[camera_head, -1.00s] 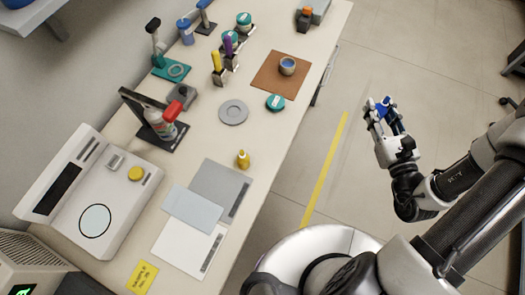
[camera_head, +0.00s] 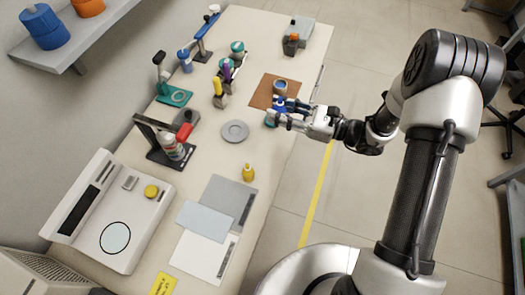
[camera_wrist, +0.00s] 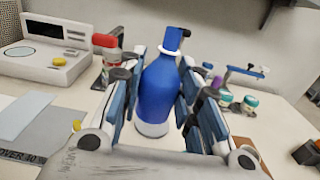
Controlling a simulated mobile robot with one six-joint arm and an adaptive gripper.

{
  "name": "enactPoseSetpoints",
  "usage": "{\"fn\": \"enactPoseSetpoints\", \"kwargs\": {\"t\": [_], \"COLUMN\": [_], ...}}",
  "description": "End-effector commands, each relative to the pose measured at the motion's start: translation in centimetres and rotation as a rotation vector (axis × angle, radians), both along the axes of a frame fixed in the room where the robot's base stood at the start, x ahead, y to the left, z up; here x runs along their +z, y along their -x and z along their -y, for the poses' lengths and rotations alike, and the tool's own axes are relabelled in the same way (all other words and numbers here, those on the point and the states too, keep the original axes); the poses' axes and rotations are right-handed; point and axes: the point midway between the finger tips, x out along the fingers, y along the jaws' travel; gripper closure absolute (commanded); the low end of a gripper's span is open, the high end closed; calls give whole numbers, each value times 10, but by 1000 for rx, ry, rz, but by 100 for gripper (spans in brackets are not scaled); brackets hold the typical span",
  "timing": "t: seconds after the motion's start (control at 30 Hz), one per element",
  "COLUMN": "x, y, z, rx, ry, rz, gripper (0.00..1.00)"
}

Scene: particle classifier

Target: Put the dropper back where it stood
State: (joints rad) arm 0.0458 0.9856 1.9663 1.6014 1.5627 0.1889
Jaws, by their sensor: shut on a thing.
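My gripper (camera_head: 279,112) is shut on a blue dropper bottle (camera_wrist: 160,92) with a white collar and a pale base. In the wrist view the bottle stands nearly upright between the fingers. In the head view my gripper is at the bench's right edge, beside the brown mat (camera_head: 262,93), and its fingers hide most of the bottle. I cannot tell how high the bottle is above the bench.
A dish with blue contents (camera_head: 281,85) sits on the brown mat, close to my gripper. A teal-lidded jar (camera_head: 269,121) is partly behind my fingers. A grey disc (camera_head: 235,131), tool holders and a white instrument (camera_head: 110,205) occupy the bench. Bare bench lies between disc and yellow bottle.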

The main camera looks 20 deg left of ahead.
Motion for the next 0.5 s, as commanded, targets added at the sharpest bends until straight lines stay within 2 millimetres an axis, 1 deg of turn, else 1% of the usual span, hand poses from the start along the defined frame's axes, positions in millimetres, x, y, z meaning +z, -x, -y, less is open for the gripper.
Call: {"fn": "enactPoseSetpoints", "kwargs": {"t": [0.03, 0.1, 0.3, 0.37, 0.47, 0.5], "x": [4, 5, 5, 1, -13, -20], "y": [4, 9, 19, 20, 21, 21], "z": [-11, -22, -40, -42, -43, -42], "rx": [50, 108, 206, 216, 222, 222], "ry": [0, -1, -1, -1, -1, -1], "rz": [2, 0, -1, -1, -4, -4], "gripper": [93, 93, 93, 93, 93, 93]}}
